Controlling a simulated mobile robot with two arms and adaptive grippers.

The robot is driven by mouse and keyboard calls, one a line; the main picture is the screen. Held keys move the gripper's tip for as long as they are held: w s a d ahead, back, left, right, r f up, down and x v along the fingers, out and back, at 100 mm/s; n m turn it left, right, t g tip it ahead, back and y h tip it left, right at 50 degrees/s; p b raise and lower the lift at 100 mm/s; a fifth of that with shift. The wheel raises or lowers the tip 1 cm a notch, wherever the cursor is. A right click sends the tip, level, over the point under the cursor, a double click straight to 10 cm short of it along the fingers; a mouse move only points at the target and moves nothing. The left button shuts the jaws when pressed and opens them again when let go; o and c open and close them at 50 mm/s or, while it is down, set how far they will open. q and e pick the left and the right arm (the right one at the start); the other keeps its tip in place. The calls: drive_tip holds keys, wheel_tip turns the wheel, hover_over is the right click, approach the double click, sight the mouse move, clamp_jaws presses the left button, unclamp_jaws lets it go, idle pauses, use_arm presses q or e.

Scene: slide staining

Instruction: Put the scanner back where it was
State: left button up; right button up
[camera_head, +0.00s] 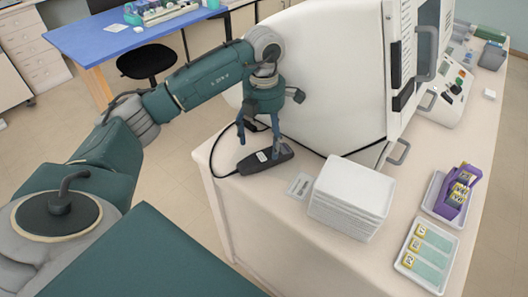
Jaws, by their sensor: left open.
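The scanner (266,160) is a dark handheld device with a small white label and a black cable. It lies at the left end of the white bench, beside the large white machine. My left gripper (262,148) points down right over the scanner, its fingertips at or just above it. The jaws are open, and I cannot tell whether a finger touches the scanner. My right gripper is not in view.
A white stack of sheets or trays (351,196) stands right of the scanner. The large white machine (325,75) rises behind. A tray with slides (427,252) and a purple rack (459,191) are at right. A blue table (100,42) stands at the back left.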

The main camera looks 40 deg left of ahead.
sight(264, 152)
use_arm(q)
wheel_tip(264, 152, up, 7)
drive_tip(key=b, duration=0.1)
drive_tip(key=shift+f, duration=0.15)
idle(0.4)
